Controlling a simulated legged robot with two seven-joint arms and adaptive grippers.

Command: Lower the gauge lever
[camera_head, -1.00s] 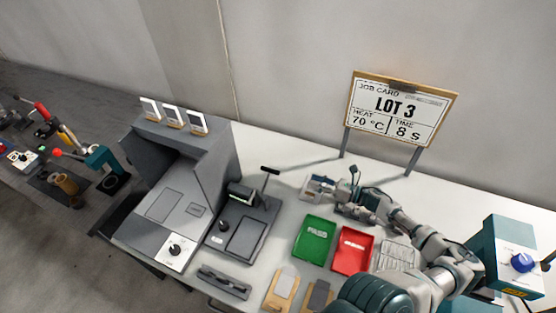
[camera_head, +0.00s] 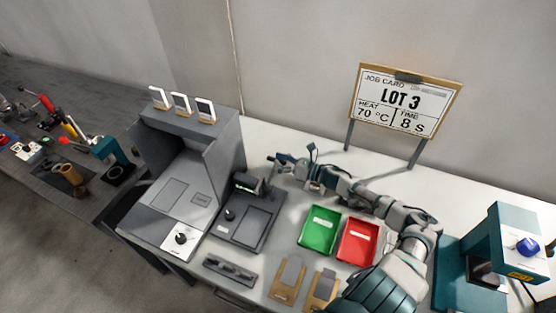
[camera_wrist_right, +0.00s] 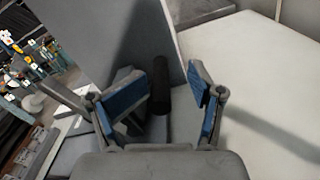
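The gauge (camera_head: 247,215) is a dark grey device with a flat plate and a raised block, on the bench right of the large grey machine. Its lever stands at the back of the block, mostly hidden in the head view by my right gripper (camera_head: 276,165). In the right wrist view the lever's black cylindrical handle (camera_wrist_right: 161,85) shows between the two blue-padded fingers of my right gripper (camera_wrist_right: 168,88). The fingers are apart, with a visible gap to the handle on the right side. My left gripper is not in view.
A green tray (camera_head: 320,231) and a red tray (camera_head: 358,242) lie in front of my right arm. The grey machine (camera_head: 175,190) stands left of the gauge. A job card sign (camera_head: 404,104) stands behind, and a teal device (camera_head: 497,245) is at right.

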